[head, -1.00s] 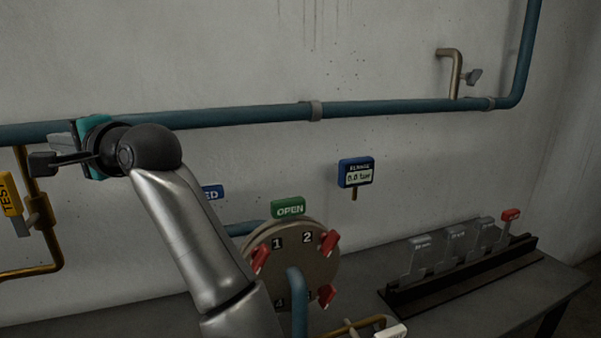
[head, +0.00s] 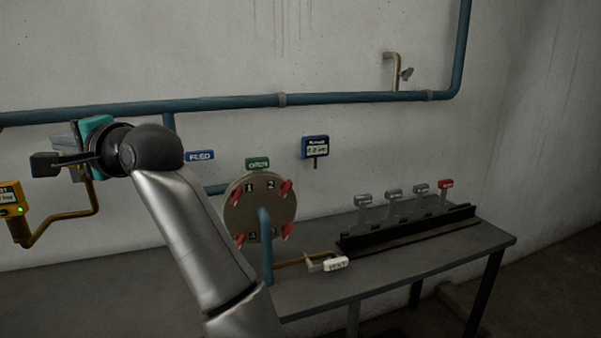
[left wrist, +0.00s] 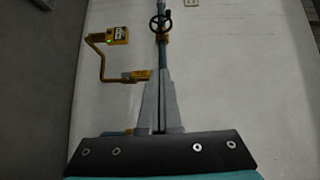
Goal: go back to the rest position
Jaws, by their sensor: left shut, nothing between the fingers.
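My left gripper (head: 66,138) is at the upper left of the head view, raised in front of the wall, with its teal body and grey fingers partly hidden behind my dark wrist. In the left wrist view its two grey fingers (left wrist: 162,100) are together with nothing between them. Nothing touches the fingers. My right gripper is in neither view.
A grey table (head: 390,275) carries a numbered round flange (head: 260,210) with red clamps and a rack (head: 410,232) with several tabs. A blue pipe (head: 350,98) runs along the wall. A yellow gauge (head: 12,208) is at left; a handwheel (left wrist: 161,21) shows ahead.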

